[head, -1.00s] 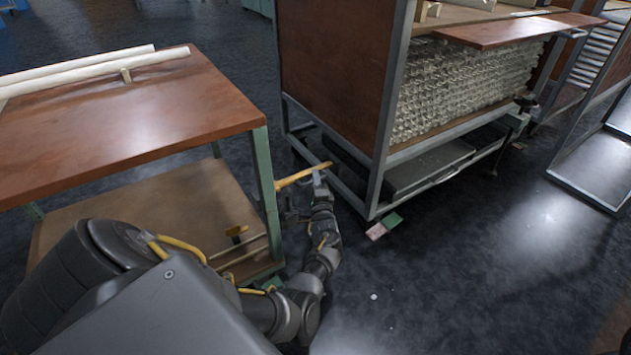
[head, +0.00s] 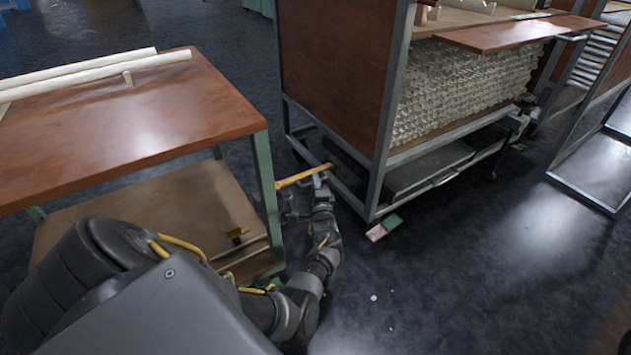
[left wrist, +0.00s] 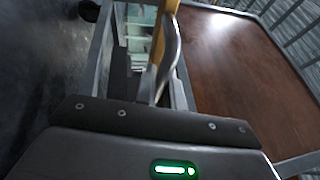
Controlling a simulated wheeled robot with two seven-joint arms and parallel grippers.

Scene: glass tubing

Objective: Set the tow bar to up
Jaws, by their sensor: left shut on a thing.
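The tow bar (head: 302,176) is a yellow bar low at the near-left corner of the glass-tubing cart. It lies roughly level, sloping slightly, between the cart and the wooden table. My left gripper (head: 319,180) is at the bar and shut on it. In the left wrist view the yellow tow bar (left wrist: 160,35) runs upward from behind the wrist housing, with a grey finger (left wrist: 170,55) against it. The exact contact is partly hidden by the housing. My right gripper is not in view.
The cart's steel frame (head: 376,185) stands just right of my gripper. A wooden table (head: 120,110) with long pale tubes and a lower shelf (head: 150,215) stands at left. A pink and green block (head: 384,227) lies by the cart's corner. Dark floor at lower right is mostly clear.

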